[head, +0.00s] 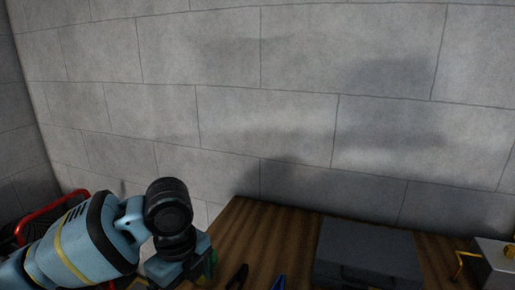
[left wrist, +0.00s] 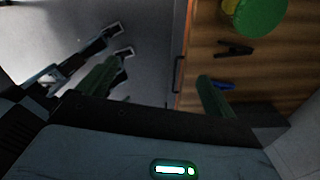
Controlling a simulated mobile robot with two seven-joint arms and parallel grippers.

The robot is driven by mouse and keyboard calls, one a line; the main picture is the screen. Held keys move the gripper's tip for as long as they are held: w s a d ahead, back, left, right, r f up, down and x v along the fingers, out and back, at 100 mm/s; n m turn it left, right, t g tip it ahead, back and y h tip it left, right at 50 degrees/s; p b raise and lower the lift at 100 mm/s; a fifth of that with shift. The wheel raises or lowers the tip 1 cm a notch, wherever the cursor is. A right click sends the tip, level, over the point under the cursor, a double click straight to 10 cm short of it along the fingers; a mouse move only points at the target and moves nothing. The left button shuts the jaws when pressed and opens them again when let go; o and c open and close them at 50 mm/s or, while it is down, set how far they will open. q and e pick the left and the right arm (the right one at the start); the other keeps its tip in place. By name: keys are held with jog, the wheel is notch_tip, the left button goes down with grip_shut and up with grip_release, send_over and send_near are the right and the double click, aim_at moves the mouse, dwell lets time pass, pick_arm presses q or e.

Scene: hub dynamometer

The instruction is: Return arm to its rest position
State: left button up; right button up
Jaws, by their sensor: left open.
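My left arm (head: 85,240), pale blue with black joints, comes in from the lower left in the head view. Its wrist end is beside the left end of the wooden bench, and its gripper is mostly cut off by the bottom edge. In the left wrist view my left gripper (left wrist: 157,70) has its two green fingers wide apart, with nothing between them. One finger is over the grey floor and the other over the wooden bench top (left wrist: 192,55). My right arm is not recognisable in either view.
A dark grey case (head: 368,250) lies on the bench, with a metal box (head: 497,262) to its right. A green round object (left wrist: 258,14), a black tool (left wrist: 235,48) and a blue tool (left wrist: 222,85) lie near my gripper. A red-framed item (head: 50,208) stands left. Behind is a block wall.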

pick_arm(q)
jog(key=s+d+f+n+h, duration=0.25)
jog(key=s+f+n, duration=0.25)
jog(key=s+f, duration=0.3)
jog(key=s+d+f+n+h, duration=0.2)
jog(key=s+d+f+n, duration=0.25)
jog(key=f, duration=0.55)
jog(key=s+a+f+n+y, duration=0.2)
jog(key=s+a+f+n, duration=0.3)
jog(key=s+a, duration=0.4)
jog(key=s+a+f+n+y, duration=0.2)
jog(key=s+a+n, duration=0.6)
jog(key=s, duration=0.3)
jog(key=w+d+f+t+h+p, duration=0.1)
jog(key=w+d+f+t, duration=0.2)
jog(key=w+f+t, duration=0.4)
jog(key=shift+f+t, duration=0.6)
jog(key=shift+t, duration=0.3)
pick_arm(e)
jog(key=shift+w+d+r, duration=0.1)
jog(key=shift+w+r, duration=0.65)
jog(key=shift+w, duration=0.15)
